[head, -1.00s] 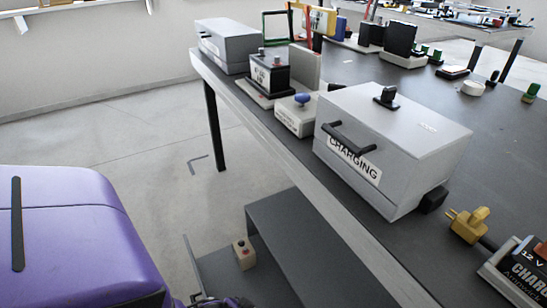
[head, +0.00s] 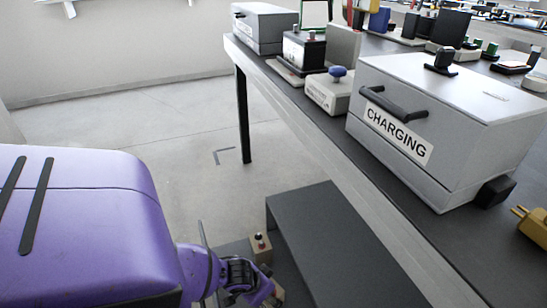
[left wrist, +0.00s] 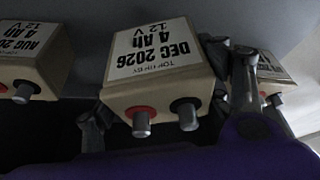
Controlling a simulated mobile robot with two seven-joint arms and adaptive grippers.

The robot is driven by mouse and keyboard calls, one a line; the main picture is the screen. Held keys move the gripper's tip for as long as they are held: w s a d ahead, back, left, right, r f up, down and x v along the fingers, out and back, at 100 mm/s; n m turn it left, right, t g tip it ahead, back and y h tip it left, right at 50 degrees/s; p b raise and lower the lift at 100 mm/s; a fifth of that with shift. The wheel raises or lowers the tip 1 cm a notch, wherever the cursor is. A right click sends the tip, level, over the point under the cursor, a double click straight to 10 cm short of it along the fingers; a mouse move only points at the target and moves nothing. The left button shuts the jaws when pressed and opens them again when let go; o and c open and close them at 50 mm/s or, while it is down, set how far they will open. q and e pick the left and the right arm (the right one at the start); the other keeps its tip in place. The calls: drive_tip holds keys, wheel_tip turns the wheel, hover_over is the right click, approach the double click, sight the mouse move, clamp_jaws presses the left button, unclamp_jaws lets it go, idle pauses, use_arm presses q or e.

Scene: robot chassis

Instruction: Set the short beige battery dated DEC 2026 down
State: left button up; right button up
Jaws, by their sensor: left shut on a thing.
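The short beige battery (left wrist: 160,85) dated DEC 2026, 4 Ah, 12 V, sits in the middle of the left wrist view, with a red and a black terminal towards the camera. My left gripper (left wrist: 168,105) is shut on it, one dark finger on each side. In the head view my left gripper (head: 245,280) is low at the bottom, by the dark shelf area under the table; the held battery cannot be told clearly there. My right gripper is not in view.
A beige battery (left wrist: 28,72) marked AUG 2026 is on the left, and another battery (left wrist: 275,80) is partly hidden on the right. A small beige battery (head: 260,247) stands beside a grey shelf (head: 335,240). A grey CHARGING box (head: 430,130) stands on the table above.

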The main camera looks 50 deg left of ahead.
use_arm(q)
drive_tip(key=shift+w+a+f, duration=0.3)
drive_tip(key=shift+w+f, duration=0.15)
drive_tip(key=f+b, duration=0.2)
drive_tip(key=f, duration=0.1)
drive_tip(key=shift+w+a+f+b, duration=0.15)
drive_tip(key=shift+w+f+b, duration=0.05)
drive_tip(key=shift+f+b, duration=0.1)
drive_tip(key=o, duration=2.1)
drive_tip(key=shift+s+f, duration=0.1)
drive_tip(key=shift+s, duration=0.05)
drive_tip(key=p+v, duration=0.6)
drive_tip(key=v, duration=0.5)
drive_tip(key=shift+s+r, duration=0.25)
drive_tip(key=shift+r, duration=0.3)
